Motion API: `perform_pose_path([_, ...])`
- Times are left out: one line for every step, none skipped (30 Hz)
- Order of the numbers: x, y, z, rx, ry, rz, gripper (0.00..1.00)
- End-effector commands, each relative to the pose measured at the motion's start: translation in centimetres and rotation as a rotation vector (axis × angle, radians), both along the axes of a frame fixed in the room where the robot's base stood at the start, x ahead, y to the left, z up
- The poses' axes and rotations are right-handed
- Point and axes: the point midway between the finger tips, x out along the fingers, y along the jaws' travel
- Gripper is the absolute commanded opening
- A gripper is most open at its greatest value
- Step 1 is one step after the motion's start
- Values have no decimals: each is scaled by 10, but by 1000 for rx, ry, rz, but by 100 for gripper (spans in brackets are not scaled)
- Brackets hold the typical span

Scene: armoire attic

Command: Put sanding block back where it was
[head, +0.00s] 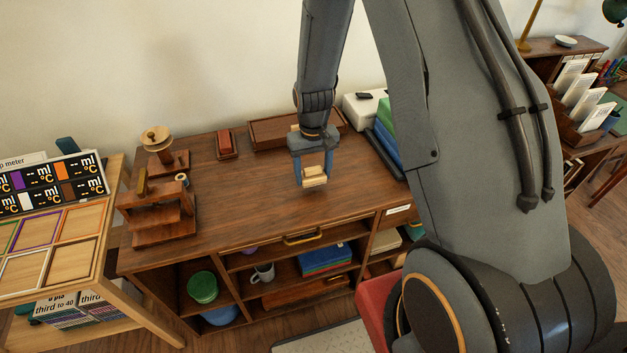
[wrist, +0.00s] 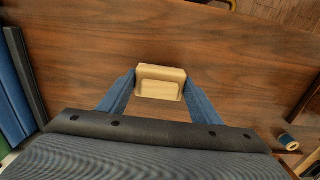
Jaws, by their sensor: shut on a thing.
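The sanding block (head: 315,176) is a small pale wooden block. My gripper (head: 314,178) is shut on it, with one blue finger on each side, over the wooden cabinet top (head: 255,200). In the wrist view the block (wrist: 161,83) sits between the two blue fingertips of my gripper (wrist: 161,88). I cannot tell whether the block touches the top or hangs just above it.
A wooden press (head: 158,212), a spool stand (head: 160,148), a small red-brown block on a base (head: 227,142) and a long wooden tray (head: 275,133) stand on the top. Blue and green books (head: 385,140) stand at right. The middle front is clear.

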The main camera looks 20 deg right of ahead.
Motion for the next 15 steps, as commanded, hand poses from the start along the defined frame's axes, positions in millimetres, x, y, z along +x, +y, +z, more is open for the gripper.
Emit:
perform_pose_path([-2,0,-6,0,4,-1,37])
perform_pose_path([-2,0,-10,0,5,-1,37])
perform_pose_path([-2,-1,-16,0,5,-1,37])
perform_pose_path([-2,-1,-20,0,4,-1,37])
perform_pose_path([-2,-1,-23,0,5,-2,37])
perform_pose_path([-2,-1,-27,0,4,-2,37])
perform_pose_path([-1,-1,-30,0,3,-2,37])
perform_pose_path([-1,-1,-32,0,2,-2,37])
perform_pose_path([-1,-1,-34,0,2,-2,37])
perform_pose_path([-1,-1,-35,0,2,-2,37])
perform_pose_path([-1,-1,-35,0,1,-2,37])
perform_pose_path([-1,-1,-36,0,1,-2,37])
perform_pose_path([0,-1,-36,0,1,-2,37])
perform_pose_path([0,-1,-36,0,1,-2,37])
perform_pose_path([0,-1,-36,0,1,-2,37])
